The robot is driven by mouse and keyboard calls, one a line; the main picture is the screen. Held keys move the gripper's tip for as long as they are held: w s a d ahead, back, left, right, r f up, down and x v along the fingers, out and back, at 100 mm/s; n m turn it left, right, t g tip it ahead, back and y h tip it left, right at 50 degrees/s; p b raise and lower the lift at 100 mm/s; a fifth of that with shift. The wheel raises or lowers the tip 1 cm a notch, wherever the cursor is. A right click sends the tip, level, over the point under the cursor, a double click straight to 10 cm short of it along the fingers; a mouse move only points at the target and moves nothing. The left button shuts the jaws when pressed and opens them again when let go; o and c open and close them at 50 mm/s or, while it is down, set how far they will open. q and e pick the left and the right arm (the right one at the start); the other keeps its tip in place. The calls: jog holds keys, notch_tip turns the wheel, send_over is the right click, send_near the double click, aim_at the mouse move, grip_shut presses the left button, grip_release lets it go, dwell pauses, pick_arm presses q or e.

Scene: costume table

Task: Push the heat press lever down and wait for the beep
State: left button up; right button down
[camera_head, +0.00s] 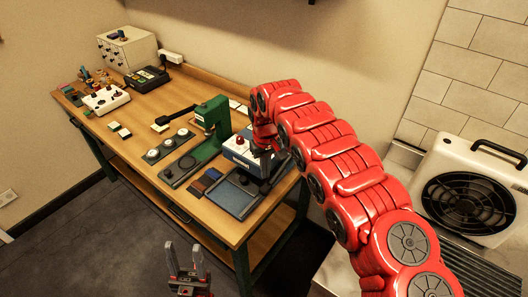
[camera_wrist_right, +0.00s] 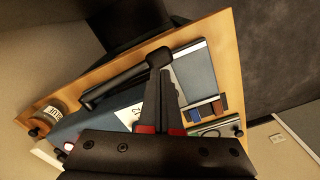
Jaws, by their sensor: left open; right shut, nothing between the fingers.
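The heat press (camera_head: 240,152) is a white and blue machine near the right end of the wooden table, partly hidden by my right arm. In the right wrist view its blue side (camera_wrist_right: 95,122) shows, with a black lever (camera_wrist_right: 122,82) across it ending in a thick knob. My right gripper (camera_wrist_right: 165,82) is shut and empty, its fingertips at the knob end of the lever; I cannot tell whether they touch. In the head view the right gripper (camera_head: 266,150) is mostly hidden. My left gripper (camera_head: 187,262) is open and empty, in front of the table.
A green hand press (camera_head: 212,120) stands just left of the heat press. A blue-grey tray (camera_head: 235,196) and small colour swatches (camera_head: 207,180) lie in front. Round-topped parts (camera_head: 167,143) sit further left. A fan unit (camera_head: 470,190) stands right of my right arm.

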notch_tip(320, 180, up, 12)
jog(key=p, duration=0.1)
jog(key=shift+f, duration=0.15)
dwell(0.5)
dwell(0.3)
